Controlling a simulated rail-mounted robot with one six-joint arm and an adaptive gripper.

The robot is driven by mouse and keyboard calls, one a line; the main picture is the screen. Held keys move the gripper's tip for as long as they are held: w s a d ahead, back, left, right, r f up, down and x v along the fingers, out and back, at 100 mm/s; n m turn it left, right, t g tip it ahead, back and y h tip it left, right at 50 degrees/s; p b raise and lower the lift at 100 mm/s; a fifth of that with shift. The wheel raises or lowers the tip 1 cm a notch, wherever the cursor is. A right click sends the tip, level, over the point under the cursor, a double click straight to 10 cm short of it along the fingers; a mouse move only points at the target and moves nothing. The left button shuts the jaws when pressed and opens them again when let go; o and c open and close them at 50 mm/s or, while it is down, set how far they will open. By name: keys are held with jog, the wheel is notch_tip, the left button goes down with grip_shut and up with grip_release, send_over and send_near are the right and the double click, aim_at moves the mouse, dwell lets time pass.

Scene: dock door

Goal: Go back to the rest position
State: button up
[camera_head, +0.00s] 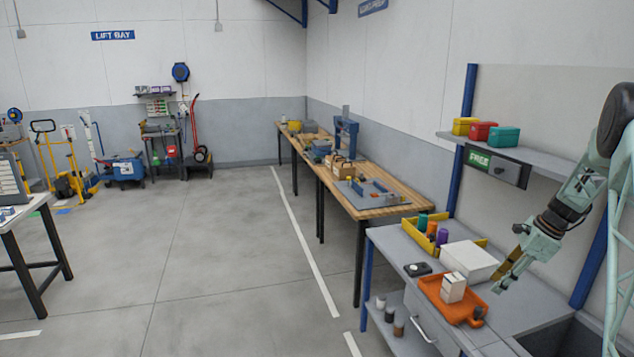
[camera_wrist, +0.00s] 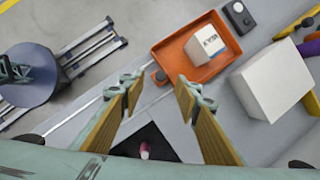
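My gripper (camera_head: 508,280) hangs at the right over the grey workbench (camera_head: 518,308), beside an orange tray (camera_head: 432,287). In the wrist view its two fingers (camera_wrist: 160,92) stand wide apart with nothing between them. The orange tray also shows there (camera_wrist: 172,50), beyond the fingertips, holding a small white box with dark print (camera_wrist: 206,46). A small dark round object (camera_wrist: 160,77) is at the tray's near corner. The gripper touches nothing that I can see.
A larger white box (camera_head: 468,259) stands behind the tray, near a yellow bin (camera_head: 465,239) of coloured items. A dark recess (camera_head: 565,340) opens in the bench, with a small pink object (camera_wrist: 144,151) visible there. A shelf (camera_head: 520,152) with coloured boxes hangs above.

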jog(key=s+a+r+n+h+b, duration=0.1)
jog(key=s+a+r+n, duration=0.2)
jog(key=a+r, duration=0.55)
jog(key=s+a+r+n+b, duration=0.1)
jog(key=s+a+r+n, duration=0.25)
jog(key=a+r, duration=0.45)
jog(key=s+a+r+n+h+b, duration=0.15)
jog(key=s+a+r+n, duration=0.35)
jog(key=s+a+r, duration=0.8)
jog(key=s+a+r+n+b, duration=0.1)
jog(key=s+a+n, duration=0.25)
jog(key=s, duration=0.55)
jog(key=s+a+r+n+b, duration=0.1)
jog(key=s+a+n, duration=0.1)
jog(key=s+a, duration=0.45)
jog(key=s+a+f+n+t+b, duration=0.1)
jog(key=s+f+n, duration=0.1)
jog(key=s, duration=0.8)
jog(key=s+a+f+n+h+b, duration=0.1)
jog(key=s+n, duration=0.3)
jog(key=s, duration=0.7)
jog(key=shift+s+f+t, duration=0.3)
jog(key=shift+f+t, duration=0.1)
jog(key=shift+f, duration=0.3)
